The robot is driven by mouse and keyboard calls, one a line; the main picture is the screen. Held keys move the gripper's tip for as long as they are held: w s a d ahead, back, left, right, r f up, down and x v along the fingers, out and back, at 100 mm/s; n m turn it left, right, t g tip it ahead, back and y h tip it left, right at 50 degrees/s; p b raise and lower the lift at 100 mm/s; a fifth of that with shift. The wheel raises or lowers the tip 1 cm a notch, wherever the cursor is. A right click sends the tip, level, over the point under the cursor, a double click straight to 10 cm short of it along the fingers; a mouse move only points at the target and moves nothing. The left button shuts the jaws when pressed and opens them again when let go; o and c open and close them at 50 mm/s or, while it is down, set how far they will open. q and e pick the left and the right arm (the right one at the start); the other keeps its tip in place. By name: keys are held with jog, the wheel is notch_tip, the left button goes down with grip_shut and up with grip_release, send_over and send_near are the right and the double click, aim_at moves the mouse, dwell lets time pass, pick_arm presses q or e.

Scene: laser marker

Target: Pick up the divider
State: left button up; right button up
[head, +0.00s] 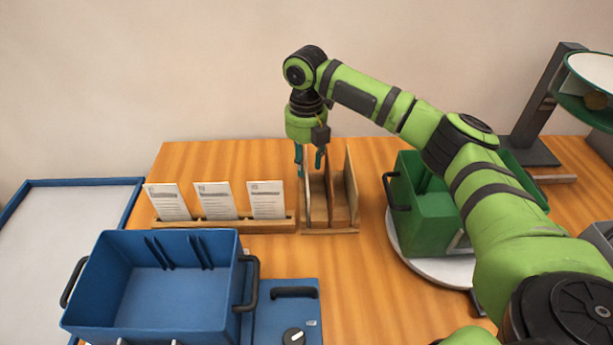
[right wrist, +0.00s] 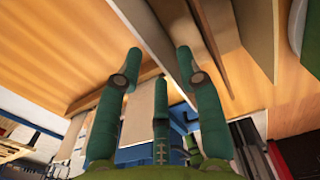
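Upright thin wooden dividers (head: 334,195) stand side by side in a small wooden rack (head: 330,231) at the middle of the table. The task does not say which one is meant. My right gripper (head: 309,160) points down at the top of the rack's left side. Its fingers are apart. In the right wrist view, the fingertips (right wrist: 158,67) are spread and a wooden panel (right wrist: 150,32) shows between them. I cannot tell whether the fingers touch it. My left gripper is not in view.
A wooden holder with three white cards (head: 219,201) stands left of the rack. A blue bin (head: 160,275) with black handles is in front. A green bin (head: 427,215) sits on a round white plate (head: 410,262) at right, partly behind my right arm.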

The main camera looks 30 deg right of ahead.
jog(key=shift+s+a+f+p, duration=0.15)
jog(key=shift+s+f+p, duration=0.3)
jog(key=shift+f, duration=0.3)
notch_tip(320, 180, down, 4)
jog(key=shift+s+a+r+p, duration=0.1)
jog(key=shift+a+r+p, duration=0.05)
jog(key=shift+p, duration=0.5)
jog(key=shift+f, duration=0.35)
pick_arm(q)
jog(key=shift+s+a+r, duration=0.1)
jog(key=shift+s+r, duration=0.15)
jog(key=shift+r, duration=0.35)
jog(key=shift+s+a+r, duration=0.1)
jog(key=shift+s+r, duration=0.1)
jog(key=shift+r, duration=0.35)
pick_arm(e)
grip_shut()
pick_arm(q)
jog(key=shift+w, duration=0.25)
